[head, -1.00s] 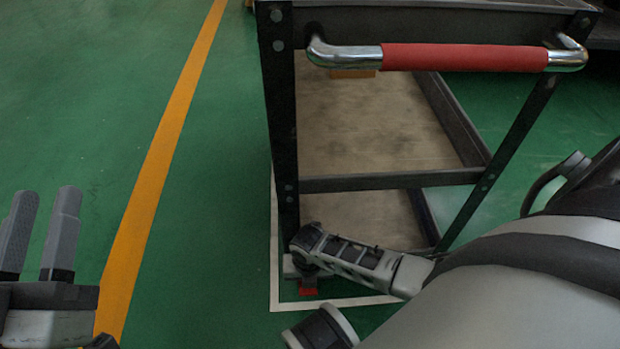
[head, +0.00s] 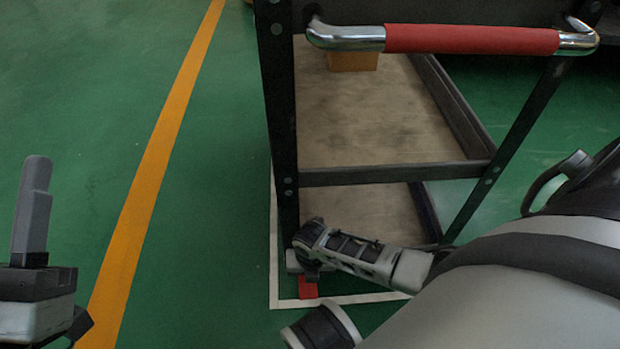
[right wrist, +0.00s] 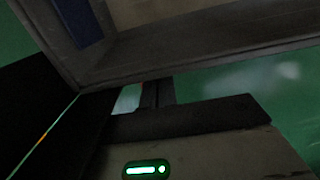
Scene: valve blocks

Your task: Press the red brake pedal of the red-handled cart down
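The red-handled cart has a red grip (head: 470,39) on a chrome bar at the top of the head view. Its red brake pedal (head: 308,288) shows low by the cart's left front leg, close to the floor. My right gripper (head: 306,243) reaches in from the right and sits just above the pedal, beside the foot of that leg. Contact with the pedal cannot be made out, and its finger opening is unclear. My left gripper (head: 32,212) is at the left edge over the floor, away from the cart. Its fingers overlap in the view.
A white floor outline (head: 273,240) runs around the cart's base. A yellow line (head: 150,175) crosses clear green floor on the left. The right wrist view is dark, with cart frame close (right wrist: 200,45).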

